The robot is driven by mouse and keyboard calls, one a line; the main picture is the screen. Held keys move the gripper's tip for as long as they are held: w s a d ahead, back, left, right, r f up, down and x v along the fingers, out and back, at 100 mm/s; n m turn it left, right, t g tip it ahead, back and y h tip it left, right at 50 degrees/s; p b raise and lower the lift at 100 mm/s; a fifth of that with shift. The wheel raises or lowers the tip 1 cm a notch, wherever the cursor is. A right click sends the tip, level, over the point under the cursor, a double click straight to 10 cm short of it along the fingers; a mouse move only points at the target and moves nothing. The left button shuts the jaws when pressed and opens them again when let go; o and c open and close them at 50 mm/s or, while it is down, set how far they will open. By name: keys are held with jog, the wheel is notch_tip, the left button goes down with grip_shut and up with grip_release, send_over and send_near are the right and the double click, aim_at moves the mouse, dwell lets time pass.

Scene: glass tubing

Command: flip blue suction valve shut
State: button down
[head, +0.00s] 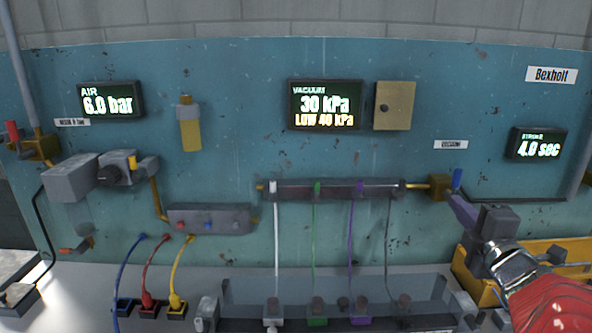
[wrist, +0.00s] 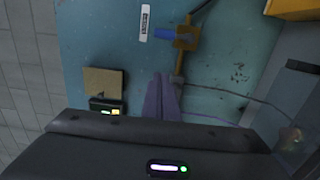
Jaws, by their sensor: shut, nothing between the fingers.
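The blue suction valve has a blue lever (head: 457,178) on a brass body (head: 440,187) at the right end of the dark manifold. The lever stands upright in the head view, across the level pipe line. In the wrist view, which is turned sideways, the blue lever (wrist: 165,33) points left from the brass body (wrist: 186,42). My gripper (head: 453,198) has purple fingers, closed together and empty, just below and right of the brass body. In the wrist view its fingertips (wrist: 158,76) are apart from the lever.
The vacuum display (head: 326,104) reads 30 kPa, LOW 40 kPa. The dark manifold (head: 335,189) carries coloured tubes down to a rack. A black hose (head: 515,200) runs right from the valve. A yellow bin (head: 560,253) stands at the right. The wall above the lever is clear apart from a small label (head: 451,145).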

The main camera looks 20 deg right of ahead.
aim_at(454, 183)
jog(key=shift+w, duration=0.1)
jog(key=w+d, duration=0.2)
jog(key=w, duration=0.1)
jog(key=w+d, duration=0.2)
jog(key=w, duration=0.1)
jog(key=w+d, duration=0.2)
jog(key=shift+w+d, duration=0.3)
jog(key=shift+w, duration=0.1)
jog(key=shift+d, duration=0.45)
jog(key=shift+s+d, duration=0.15)
jog(key=shift+d, duration=0.15)
jog(key=shift+w+a, duration=0.25)
jog(key=shift+a, duration=0.15)
